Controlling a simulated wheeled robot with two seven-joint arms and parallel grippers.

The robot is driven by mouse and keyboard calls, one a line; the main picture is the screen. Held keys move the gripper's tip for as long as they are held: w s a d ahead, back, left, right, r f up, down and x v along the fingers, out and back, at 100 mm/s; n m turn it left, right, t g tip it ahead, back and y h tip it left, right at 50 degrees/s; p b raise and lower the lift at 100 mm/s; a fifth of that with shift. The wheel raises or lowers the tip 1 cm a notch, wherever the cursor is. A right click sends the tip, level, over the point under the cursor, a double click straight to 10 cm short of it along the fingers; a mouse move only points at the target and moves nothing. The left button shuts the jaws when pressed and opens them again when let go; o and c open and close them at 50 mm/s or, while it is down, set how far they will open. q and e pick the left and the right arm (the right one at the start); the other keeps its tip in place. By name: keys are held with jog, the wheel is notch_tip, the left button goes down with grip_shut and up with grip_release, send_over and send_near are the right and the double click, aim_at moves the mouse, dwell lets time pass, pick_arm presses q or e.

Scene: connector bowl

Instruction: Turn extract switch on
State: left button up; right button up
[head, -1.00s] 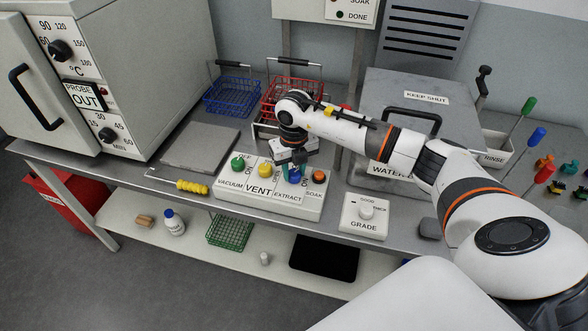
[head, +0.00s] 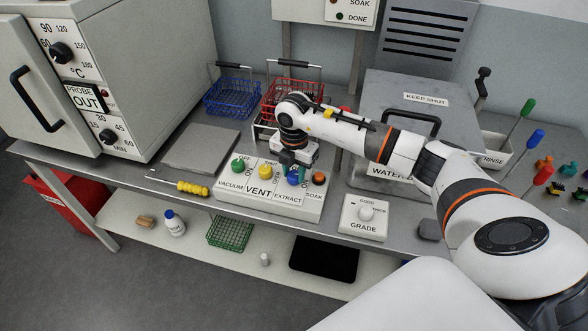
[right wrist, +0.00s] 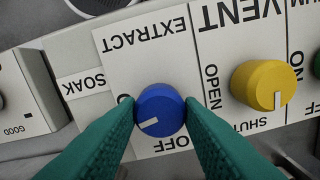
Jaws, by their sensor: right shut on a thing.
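The extract switch is a blue round knob (right wrist: 160,108) on a white panel (right wrist: 120,65) marked EXTRACT. In the head view the blue knob (head: 293,177) sits between the yellow and orange knobs. My right gripper (right wrist: 160,112) has its teal fingers on both sides of the knob, shut on it; it also shows in the head view (head: 298,170). In the right wrist view the knob's white pointer mark points to the lower left, away from the OFF lettering at the lower right. The left finger partly hides the other lettering. My left gripper is not in view.
A yellow VENT knob (right wrist: 261,85) is close beside the blue knob. The green VACUUM knob (head: 238,164) and orange SOAK knob (head: 319,177) share the panel. The GRADE box (head: 362,222) stands to the right. Red (head: 279,100) and blue baskets (head: 232,98) stand behind.

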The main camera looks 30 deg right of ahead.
aim_at(294, 174)
jog(key=shift+r+m, duration=0.1)
jog(key=shift+m, duration=1)
jog(key=o, duration=1)
jog(key=shift+c, duration=0.2)
notch_tip(294, 174, up, 12)
jog(key=b, duration=0.2)
